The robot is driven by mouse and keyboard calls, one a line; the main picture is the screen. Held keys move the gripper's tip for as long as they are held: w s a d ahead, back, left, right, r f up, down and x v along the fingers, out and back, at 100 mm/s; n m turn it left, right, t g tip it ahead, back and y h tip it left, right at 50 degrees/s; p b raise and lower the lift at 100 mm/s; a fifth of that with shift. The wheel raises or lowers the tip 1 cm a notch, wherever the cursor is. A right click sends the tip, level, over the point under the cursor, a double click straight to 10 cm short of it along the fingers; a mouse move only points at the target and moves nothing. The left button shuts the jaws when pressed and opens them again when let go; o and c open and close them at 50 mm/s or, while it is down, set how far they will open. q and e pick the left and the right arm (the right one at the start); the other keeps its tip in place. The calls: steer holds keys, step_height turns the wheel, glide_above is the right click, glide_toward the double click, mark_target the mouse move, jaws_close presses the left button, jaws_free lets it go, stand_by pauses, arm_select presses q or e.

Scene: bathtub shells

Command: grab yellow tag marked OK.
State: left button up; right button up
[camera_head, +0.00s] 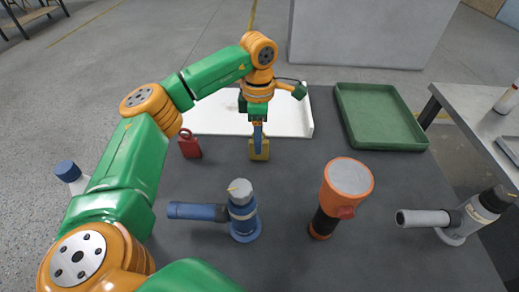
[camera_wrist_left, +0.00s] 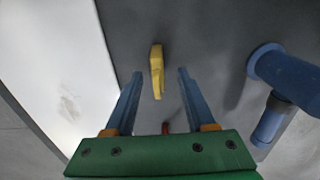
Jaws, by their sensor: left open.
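The yellow tag (camera_head: 260,153) stands on the dark table just in front of the white board; no marking can be read on it. My left gripper (camera_head: 258,130) points down right over it and partly hides it in the head view. In the left wrist view the yellow tag (camera_wrist_left: 156,62) shows edge-on between the two blue fingertips of my open left gripper (camera_wrist_left: 160,73), with a gap on each side. I cannot tell how far down the fingers reach around it. My right gripper is not in view.
A red tag (camera_head: 190,149) stands left of the yellow one. Nearer are a blue fitting (camera_head: 240,215), an orange flashlight (camera_head: 345,185) and a grey-black fitting (camera_head: 470,215). A white board (camera_head: 215,125) and an empty green tray (camera_head: 385,117) lie at the back.

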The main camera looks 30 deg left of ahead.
mark_target(259, 158)
arm_select(q)
step_height(259, 158, down, 4)
steer(key=shift+w+a+f, duration=0.1)
jaws_close()
